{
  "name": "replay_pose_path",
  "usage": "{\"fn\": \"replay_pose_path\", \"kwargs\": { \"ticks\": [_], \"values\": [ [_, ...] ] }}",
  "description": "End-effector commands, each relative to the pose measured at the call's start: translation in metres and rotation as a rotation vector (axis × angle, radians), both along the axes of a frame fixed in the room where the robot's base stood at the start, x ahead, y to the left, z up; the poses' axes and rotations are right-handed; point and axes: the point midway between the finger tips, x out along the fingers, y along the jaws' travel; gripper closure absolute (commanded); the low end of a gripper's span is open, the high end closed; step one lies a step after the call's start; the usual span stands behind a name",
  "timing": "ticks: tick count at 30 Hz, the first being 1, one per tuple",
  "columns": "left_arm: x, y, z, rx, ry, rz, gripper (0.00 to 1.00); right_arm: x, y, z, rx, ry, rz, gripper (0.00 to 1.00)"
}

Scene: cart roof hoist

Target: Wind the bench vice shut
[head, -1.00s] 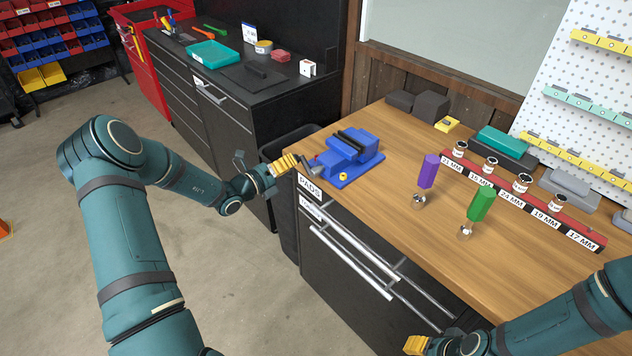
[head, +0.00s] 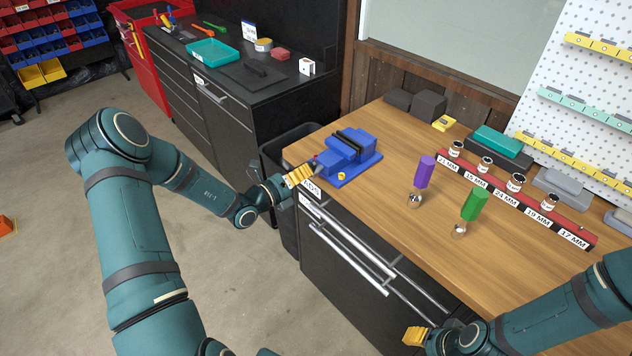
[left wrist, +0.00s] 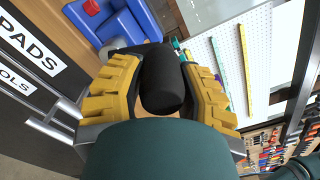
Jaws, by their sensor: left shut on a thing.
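The blue bench vice (head: 343,172) stands at the left corner of the wooden bench, with dark jaw faces on top. It also shows in the left wrist view (left wrist: 122,28). My left gripper (head: 302,174) is at the vice's front left side, beyond the bench edge. In the left wrist view its yellow fingers (left wrist: 160,92) are on both sides of a black cylindrical handle grip (left wrist: 162,75) and shut on it. In the head view the fingers hide the grip. My right gripper (head: 414,337) is low at the front of the bench, partly seen, its opening unclear.
A purple-handled tool (head: 424,172) and a green-handled tool (head: 471,203) stand right of the vice. A red rail with sockets (head: 530,202) lies behind them. Drawer handles (head: 345,255) stick out below the bench edge. A dark bin (head: 290,150) stands left of the bench.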

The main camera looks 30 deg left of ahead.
Motion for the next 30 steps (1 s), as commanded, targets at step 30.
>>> {"fn": "replay_pose_path", "kwargs": {
  "ticks": [30],
  "values": [
    [-0.010,-0.025,-0.029,0.003,0.002,0.006,1.00,0.000,0.000,-0.009,0.000,0.000,0.000,0.53]
  ]
}}
